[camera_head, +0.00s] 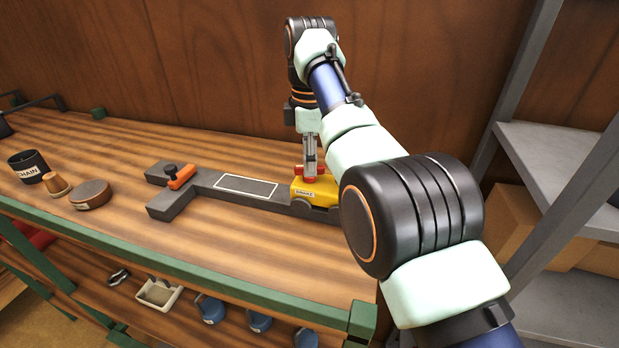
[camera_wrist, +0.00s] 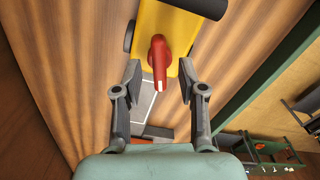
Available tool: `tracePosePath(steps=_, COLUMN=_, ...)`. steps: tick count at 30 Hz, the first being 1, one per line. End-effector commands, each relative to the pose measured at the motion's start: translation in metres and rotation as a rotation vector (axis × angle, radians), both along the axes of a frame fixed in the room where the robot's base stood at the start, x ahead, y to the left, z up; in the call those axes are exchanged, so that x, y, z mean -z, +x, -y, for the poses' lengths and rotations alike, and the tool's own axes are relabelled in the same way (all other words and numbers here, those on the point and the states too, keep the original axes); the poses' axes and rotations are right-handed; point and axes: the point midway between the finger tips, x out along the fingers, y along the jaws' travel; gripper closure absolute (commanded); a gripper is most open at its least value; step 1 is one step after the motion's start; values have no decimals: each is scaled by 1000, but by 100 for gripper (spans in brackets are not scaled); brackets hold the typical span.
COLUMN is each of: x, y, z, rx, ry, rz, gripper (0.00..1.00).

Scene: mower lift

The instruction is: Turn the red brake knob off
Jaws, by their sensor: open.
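The red brake knob (camera_wrist: 159,62) sits on top of a small yellow mower (camera_wrist: 166,22). In the wrist view its pointed handle runs toward my gripper. My gripper (camera_wrist: 159,78) is open, with one finger on each side of the knob's handle, and I see gaps between both fingers and the knob. In the head view the yellow mower (camera_head: 327,187) stands at the right end of a dark grey lift (camera_head: 203,184), and my gripper (camera_head: 309,160) is above it, pointing down.
An orange-red lever (camera_head: 182,177) is at the lift's left end. A black can marked CHAIN (camera_head: 28,167), a brown cup (camera_head: 56,184) and a round tin (camera_head: 91,194) stand on the bench's left. A grey metal shelf (camera_head: 560,160) is at right. The wooden wall is close behind.

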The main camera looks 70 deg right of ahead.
Motion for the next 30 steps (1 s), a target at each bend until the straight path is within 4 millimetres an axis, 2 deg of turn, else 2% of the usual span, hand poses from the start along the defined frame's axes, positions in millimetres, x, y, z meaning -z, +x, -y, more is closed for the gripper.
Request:
tracePosePath(steps=1, x=10, y=0, z=0, rx=0, ry=-1, rz=0, gripper=59)
tracePosePath(steps=10, x=9, y=0, z=0, rx=0, ry=-1, rz=0, gripper=61)
tracePosePath(steps=17, x=9, y=0, z=0, rx=0, ry=-1, rz=0, gripper=99)
tracePosePath(steps=24, x=9, y=0, z=0, rx=-30, ry=-1, rz=0, gripper=100)
tracePosePath(steps=30, x=9, y=0, z=0, rx=-284, ry=-1, rz=1, gripper=100)
